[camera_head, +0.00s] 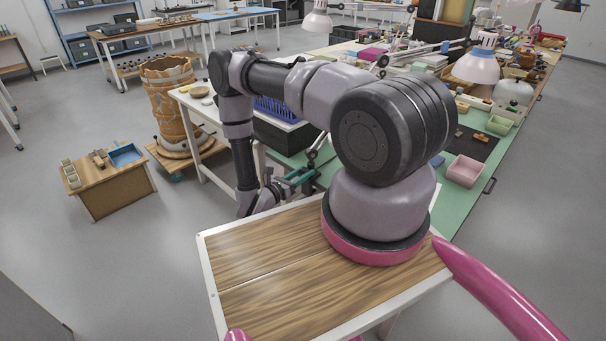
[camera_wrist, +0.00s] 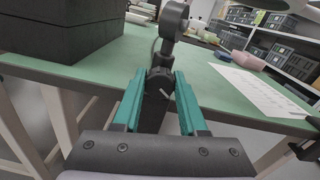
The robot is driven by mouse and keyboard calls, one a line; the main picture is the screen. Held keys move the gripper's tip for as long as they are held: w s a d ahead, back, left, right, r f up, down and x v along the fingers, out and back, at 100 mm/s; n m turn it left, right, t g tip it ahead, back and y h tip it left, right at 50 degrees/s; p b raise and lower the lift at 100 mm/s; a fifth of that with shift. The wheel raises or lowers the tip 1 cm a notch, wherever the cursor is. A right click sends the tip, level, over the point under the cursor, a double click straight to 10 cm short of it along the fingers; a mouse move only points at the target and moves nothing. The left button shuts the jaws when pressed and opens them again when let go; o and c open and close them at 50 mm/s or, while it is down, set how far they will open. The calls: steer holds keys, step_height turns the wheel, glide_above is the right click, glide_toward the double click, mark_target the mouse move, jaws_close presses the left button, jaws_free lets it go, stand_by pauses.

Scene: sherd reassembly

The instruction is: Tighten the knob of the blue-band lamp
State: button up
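My gripper (camera_head: 296,178) reaches down at the near left edge of the green bench. In the wrist view its two teal fingers (camera_wrist: 160,75) stand apart, one on each side of a dark knob-like joint (camera_wrist: 159,82). I cannot tell whether they touch it. A dark lamp arm (camera_wrist: 174,20) rises behind this joint. No band shows on this lamp in the wrist view. In the head view a pale lamp shade with a blue band (camera_head: 483,40) hangs over the right part of the bench. My arm hides the link between that shade and the joint.
A black box (camera_wrist: 60,30) stands on the green bench (camera_wrist: 225,95) left of the fingers. A white sheet (camera_wrist: 262,92) lies to the right. In the head view a pink bin (camera_head: 464,170) sits on the bench. Another lamp (camera_head: 317,20) hangs farther back.

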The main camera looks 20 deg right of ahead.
steer(key=shift+m, duration=1.6)
jaws_close()
steer(key=o, duration=1.1)
jaws_free()
steer(key=shift+a, duration=0.15)
steer(key=v, duration=1)
steer(key=shift+a, duration=0.3)
steer(key=shift+s+f, duration=0.1)
